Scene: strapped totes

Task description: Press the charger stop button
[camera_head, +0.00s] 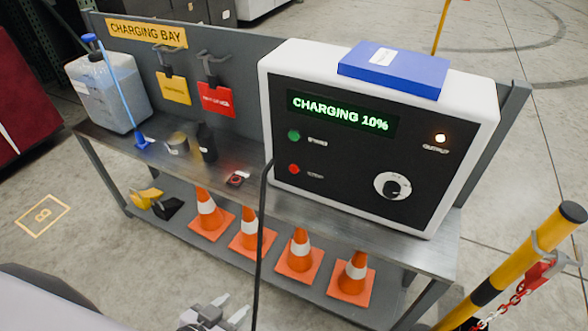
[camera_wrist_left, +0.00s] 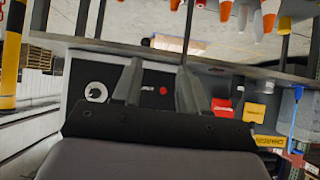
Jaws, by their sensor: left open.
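The white charger (camera_head: 480,110) with a black front panel stands on the right of the metal bench; its display (camera_head: 342,113) reads "CHARGING 10%". A green button (camera_head: 294,135) sits above a red button (camera_head: 293,168) at the panel's left; the small labels are too blurred to read. My left gripper (camera_head: 232,306) is open and empty at the bottom of the head view, low in front of the bench and apart from the panel. In the upside-down left wrist view the red button (camera_wrist_left: 163,90) shows between the open fingers (camera_wrist_left: 158,76). My right gripper is not visible.
A black cable (camera_head: 262,230) hangs in front of the bench (camera_head: 330,218), left of the charger. Orange cones (camera_head: 300,256) stand below. A yellow post (camera_head: 520,262) with chain is right.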

